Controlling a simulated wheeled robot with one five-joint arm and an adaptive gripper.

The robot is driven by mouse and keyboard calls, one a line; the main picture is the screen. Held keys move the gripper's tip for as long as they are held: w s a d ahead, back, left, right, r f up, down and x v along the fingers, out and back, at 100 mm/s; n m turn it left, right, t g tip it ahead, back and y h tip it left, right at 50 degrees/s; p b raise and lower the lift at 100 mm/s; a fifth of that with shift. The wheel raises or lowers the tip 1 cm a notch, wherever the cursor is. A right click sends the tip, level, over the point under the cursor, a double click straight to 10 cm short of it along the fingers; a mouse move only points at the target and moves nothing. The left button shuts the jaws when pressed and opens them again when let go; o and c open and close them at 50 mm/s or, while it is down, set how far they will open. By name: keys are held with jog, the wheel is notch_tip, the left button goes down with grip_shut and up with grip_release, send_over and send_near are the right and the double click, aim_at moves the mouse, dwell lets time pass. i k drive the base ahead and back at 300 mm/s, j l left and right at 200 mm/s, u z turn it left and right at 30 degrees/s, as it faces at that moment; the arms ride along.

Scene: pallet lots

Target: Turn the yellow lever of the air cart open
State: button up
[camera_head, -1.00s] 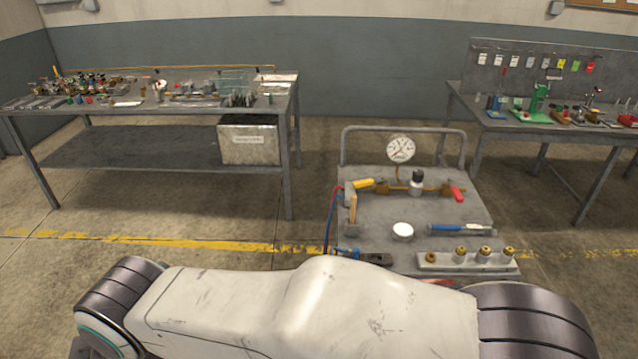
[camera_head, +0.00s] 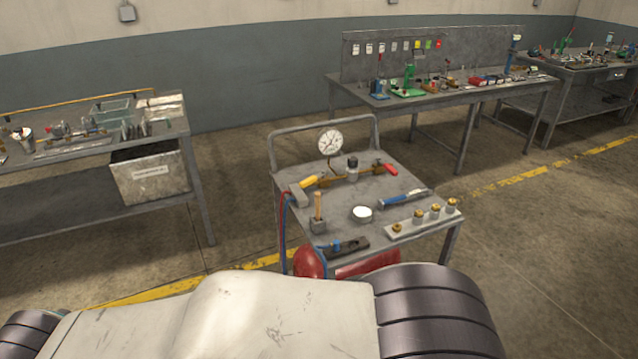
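The air cart (camera_head: 340,199) stands in front of me, a grey cart with a rear rail. The yellow lever (camera_head: 309,182) sits at the left end of a brass pipe assembly (camera_head: 345,178) on the cart top. A red handle (camera_head: 391,169) is at the right end of that assembly. A round white pressure gauge (camera_head: 330,142) stands above it. My gripper is not in view; only my own white body and dark banded parts show at the bottom.
On the cart lie a blue-handled tool (camera_head: 404,198), a white round disc (camera_head: 361,213), a block with brass fittings (camera_head: 411,224) and a wooden-handled piece (camera_head: 318,208). A red tank (camera_head: 310,262) is below. Cluttered benches stand left (camera_head: 60,158) and behind (camera_head: 450,95).

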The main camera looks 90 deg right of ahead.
aim_at(304, 183)
jog(key=i+l+z, duration=0.2)
jog(key=z, duration=0.25)
jog(key=i+z, duration=0.85)
jog(key=i+j+z, duration=0.15)
jog(key=z, duration=0.3)
jog(key=i+l+z, duration=0.1)
jog(key=i+z, duration=0.65)
jog(key=i, duration=0.15)
jog(key=i+l+u, duration=0.4)
jog(key=l, duration=0.2)
jog(key=i+l+u, duration=0.2)
jog(key=l+u, duration=0.2)
jog(key=k, duration=0.05)
